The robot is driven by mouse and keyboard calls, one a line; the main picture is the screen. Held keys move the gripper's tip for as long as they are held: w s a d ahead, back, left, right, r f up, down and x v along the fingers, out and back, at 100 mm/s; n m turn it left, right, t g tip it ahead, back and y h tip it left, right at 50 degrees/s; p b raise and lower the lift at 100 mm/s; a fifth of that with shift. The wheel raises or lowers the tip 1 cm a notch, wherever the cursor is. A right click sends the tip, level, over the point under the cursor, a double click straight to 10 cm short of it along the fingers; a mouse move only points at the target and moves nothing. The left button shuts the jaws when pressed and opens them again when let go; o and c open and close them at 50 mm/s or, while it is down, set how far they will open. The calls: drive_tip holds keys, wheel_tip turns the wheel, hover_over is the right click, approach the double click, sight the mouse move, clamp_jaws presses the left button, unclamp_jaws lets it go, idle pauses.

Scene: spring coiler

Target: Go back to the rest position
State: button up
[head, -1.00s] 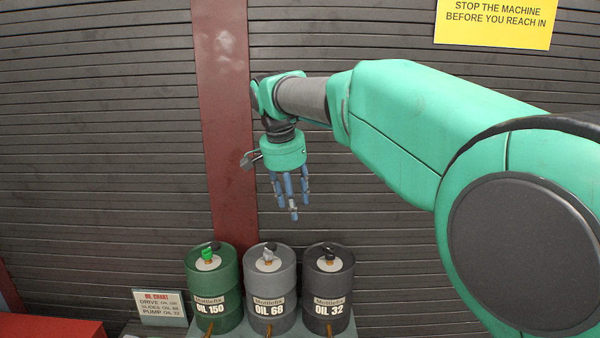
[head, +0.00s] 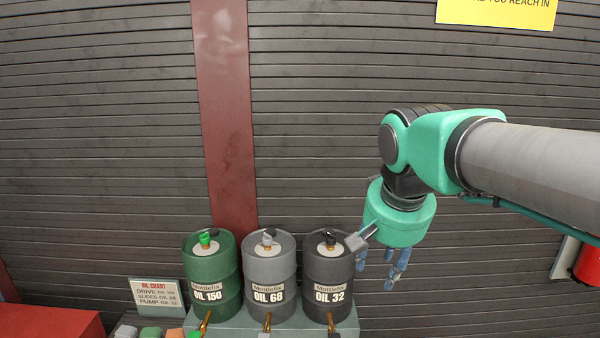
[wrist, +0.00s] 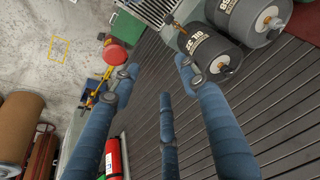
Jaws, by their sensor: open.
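My gripper (head: 391,268) hangs fingers-down at the right of the head view, beside the OIL 32 drum. Its blue fingers are spread and hold nothing. My green and grey arm reaches in from the right edge of the head view.
Three drums stand on a bench: green OIL 150 (head: 212,275), grey OIL 68 (head: 269,278) and dark OIL 32 (head: 328,278). An oil chart (head: 156,297) stands left. A red extinguisher (wrist: 113,158) is near the wall. The slatted wall (head: 330,80) is clear above.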

drive_tip(key=s+d+f+n+b, duration=0.1)
drive_tip(key=s+d+f+b, duration=0.1)
drive_tip(key=s+f, duration=0.6)
drive_tip(key=s+d+f+n+t+b, duration=0.1)
drive_tip(key=s+d+f+b, duration=0.1)
drive_tip(key=s+f, duration=0.6)
drive_tip(key=shift+s+d, duration=0.45)
drive_tip(key=shift+d, duration=0.45)
